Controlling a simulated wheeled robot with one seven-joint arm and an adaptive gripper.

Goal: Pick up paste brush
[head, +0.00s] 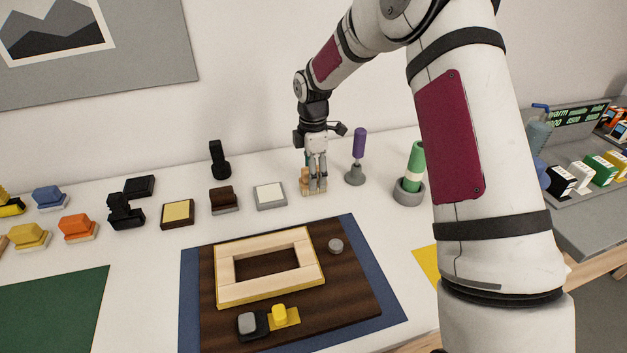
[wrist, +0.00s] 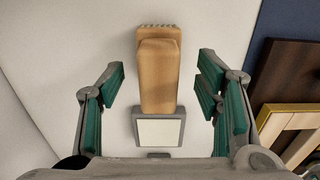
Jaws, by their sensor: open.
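A tan wooden piece with a ridged end, which looks like the paste brush (wrist: 158,75), lies between my fingers in the wrist view. In the head view the brush (head: 305,182) is partly hidden behind my gripper (head: 316,187). My gripper, also in the wrist view (wrist: 162,78), is open, with one green-padded finger on each side of the brush. A gap shows between each finger and the brush, so neither finger touches it. The height of the fingertips relative to the brush is hard to tell.
A grey-framed white pad (head: 269,196) sits close to the left of the brush. A purple-handled tool (head: 358,145) stands close on the right, with a green cylinder in a grey cup (head: 409,191) beyond. A dark board (head: 355,285) with a pale wooden frame (head: 229,289) lies in front.

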